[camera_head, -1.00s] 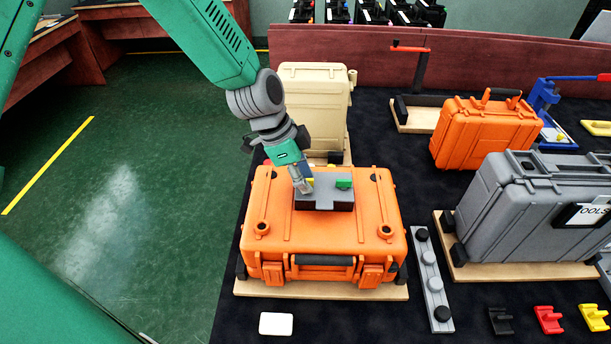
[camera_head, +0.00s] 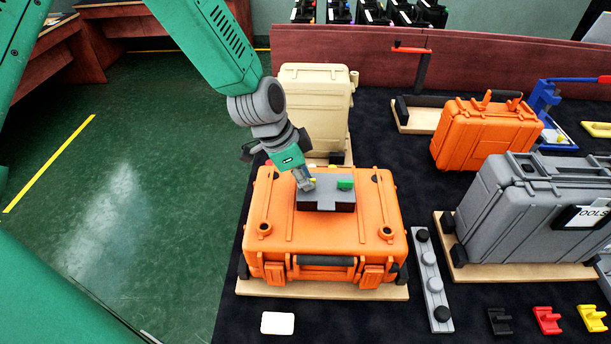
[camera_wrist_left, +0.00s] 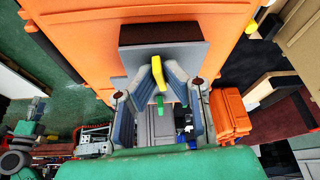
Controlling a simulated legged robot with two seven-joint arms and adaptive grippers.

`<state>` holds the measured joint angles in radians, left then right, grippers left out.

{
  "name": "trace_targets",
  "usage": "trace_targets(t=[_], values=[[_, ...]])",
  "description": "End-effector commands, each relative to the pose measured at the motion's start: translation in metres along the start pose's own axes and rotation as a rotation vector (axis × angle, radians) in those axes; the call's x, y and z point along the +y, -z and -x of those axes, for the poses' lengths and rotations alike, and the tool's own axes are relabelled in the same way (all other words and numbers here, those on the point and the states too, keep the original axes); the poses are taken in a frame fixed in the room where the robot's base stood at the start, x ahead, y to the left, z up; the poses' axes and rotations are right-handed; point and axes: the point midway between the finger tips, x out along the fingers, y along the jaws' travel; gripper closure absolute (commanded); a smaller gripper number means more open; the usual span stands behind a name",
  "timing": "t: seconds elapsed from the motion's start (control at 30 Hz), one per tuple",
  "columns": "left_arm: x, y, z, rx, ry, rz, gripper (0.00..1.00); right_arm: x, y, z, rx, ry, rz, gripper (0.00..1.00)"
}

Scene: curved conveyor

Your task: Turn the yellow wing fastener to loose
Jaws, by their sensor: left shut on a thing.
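The yellow wing fastener (camera_wrist_left: 157,69) sits on the grey-topped dark block (camera_head: 325,197) on top of the orange case (camera_head: 321,235). My left gripper (camera_head: 307,184) reaches down to the left part of the block. In the left wrist view, the gripper's two fingertips (camera_wrist_left: 160,76) are closed around the yellow wing, one on each side. In the head view the fingers mostly hide the yellow wing. A green fastener (camera_head: 345,184) stands on the right part of the block. My right gripper is not in view.
A beige case (camera_head: 314,105) stands upright behind the orange case. A white card (camera_head: 278,323) lies in front.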

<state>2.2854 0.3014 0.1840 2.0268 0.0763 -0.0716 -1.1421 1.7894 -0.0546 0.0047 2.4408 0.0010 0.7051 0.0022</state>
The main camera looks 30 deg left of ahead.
Motion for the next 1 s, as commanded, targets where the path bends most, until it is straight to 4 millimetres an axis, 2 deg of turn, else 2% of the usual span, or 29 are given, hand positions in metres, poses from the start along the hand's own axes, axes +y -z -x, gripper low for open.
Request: trace_targets(t=[1.0], values=[[-0.002, 0.007, 0.004, 0.013, 0.375, 0.879, 1.0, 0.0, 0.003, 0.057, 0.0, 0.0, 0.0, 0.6]])
